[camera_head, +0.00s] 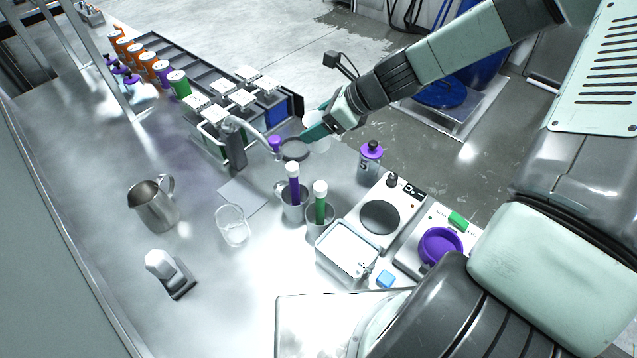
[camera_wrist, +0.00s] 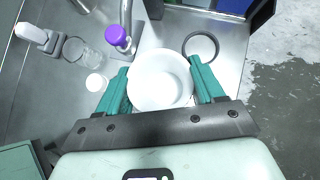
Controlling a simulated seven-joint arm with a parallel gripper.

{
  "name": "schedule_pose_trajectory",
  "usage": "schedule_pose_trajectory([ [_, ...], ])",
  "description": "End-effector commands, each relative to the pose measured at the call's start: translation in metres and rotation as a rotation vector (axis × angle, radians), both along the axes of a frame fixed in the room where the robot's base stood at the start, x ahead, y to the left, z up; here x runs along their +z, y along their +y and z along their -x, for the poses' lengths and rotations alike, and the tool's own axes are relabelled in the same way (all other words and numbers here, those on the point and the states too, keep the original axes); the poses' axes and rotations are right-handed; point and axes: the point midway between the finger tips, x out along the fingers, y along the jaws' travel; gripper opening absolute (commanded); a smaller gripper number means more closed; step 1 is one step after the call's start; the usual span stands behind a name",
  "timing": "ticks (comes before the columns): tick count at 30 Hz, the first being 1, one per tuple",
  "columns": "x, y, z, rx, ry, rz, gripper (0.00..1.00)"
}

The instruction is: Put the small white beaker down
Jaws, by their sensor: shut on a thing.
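The small white beaker (camera_wrist: 161,79) sits between the two teal fingers of my gripper (camera_wrist: 160,88) in the wrist view, its round open top facing the camera. The fingers touch it on both sides, and my gripper is shut on it. In the head view my gripper (camera_head: 318,131) is beyond the dark ring on the counter, near the counter's far edge. The beaker is mostly hidden there by the fingers; a pale part (camera_head: 308,118) shows beside them. Whether its base touches anything is not clear.
A dark ring (camera_head: 294,158) lies on the metal counter (camera_head: 120,250) close to my gripper. A rack with white-topped blocks (camera_head: 235,98) and a curved spout (camera_head: 236,150) stand to the left. Mugs, a purple-capped bottle (camera_head: 370,158) and a hotplate (camera_head: 380,217) stand nearer.

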Motion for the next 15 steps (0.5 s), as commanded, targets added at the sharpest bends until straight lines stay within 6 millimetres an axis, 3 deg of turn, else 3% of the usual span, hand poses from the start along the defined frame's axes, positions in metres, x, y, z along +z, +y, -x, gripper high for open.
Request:
schedule_pose_trajectory([
  [3, -0.025, 0.000, 0.000, -0.001, 0.002, -0.003, 0.39],
  [8, -0.045, 0.000, -0.001, -0.002, 0.002, -0.002, 0.39],
  [15, -0.088, 0.000, 0.000, -0.002, 0.002, -0.002, 0.39],
])
